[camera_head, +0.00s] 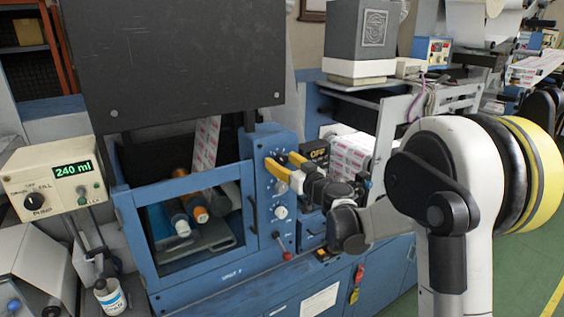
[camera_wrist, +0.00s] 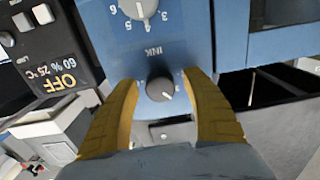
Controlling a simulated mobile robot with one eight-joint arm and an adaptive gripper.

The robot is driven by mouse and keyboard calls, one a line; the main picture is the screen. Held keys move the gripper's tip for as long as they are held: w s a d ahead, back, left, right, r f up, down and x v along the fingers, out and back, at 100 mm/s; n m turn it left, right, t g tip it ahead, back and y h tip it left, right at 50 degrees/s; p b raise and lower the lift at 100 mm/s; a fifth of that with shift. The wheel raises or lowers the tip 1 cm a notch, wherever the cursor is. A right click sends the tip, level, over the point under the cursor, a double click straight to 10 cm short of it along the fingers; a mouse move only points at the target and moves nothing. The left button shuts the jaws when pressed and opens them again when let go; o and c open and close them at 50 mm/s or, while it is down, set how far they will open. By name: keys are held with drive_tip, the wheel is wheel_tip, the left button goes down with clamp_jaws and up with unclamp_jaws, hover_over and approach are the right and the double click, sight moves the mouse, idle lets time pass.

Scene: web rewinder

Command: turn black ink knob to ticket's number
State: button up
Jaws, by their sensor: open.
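My gripper (camera_head: 279,159) is open at the upper part of the blue control panel (camera_head: 258,142). In the wrist view its yellow fingers (camera_wrist: 159,77) stand either side of a small dark grey knob (camera_wrist: 160,90), with gaps between. Contact is not visible. Which is the black ink knob is not certain. A white sheet (camera_head: 320,300), perhaps the ticket, is on the lower cabinet; its writing is unreadable.
Below my fingers, the panel has pale knobs (camera_head: 281,212) and a red-tipped lever (camera_head: 286,255). A black box reading OFF (camera_head: 316,153) stands close to the right. A windowed blue door (camera_head: 187,222) is left of the panel. A pump box (camera_head: 60,178) reads 240 ml.

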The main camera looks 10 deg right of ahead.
drive_tip(key=shift+c, duration=0.5)
drive_tip(key=c, duration=1.1)
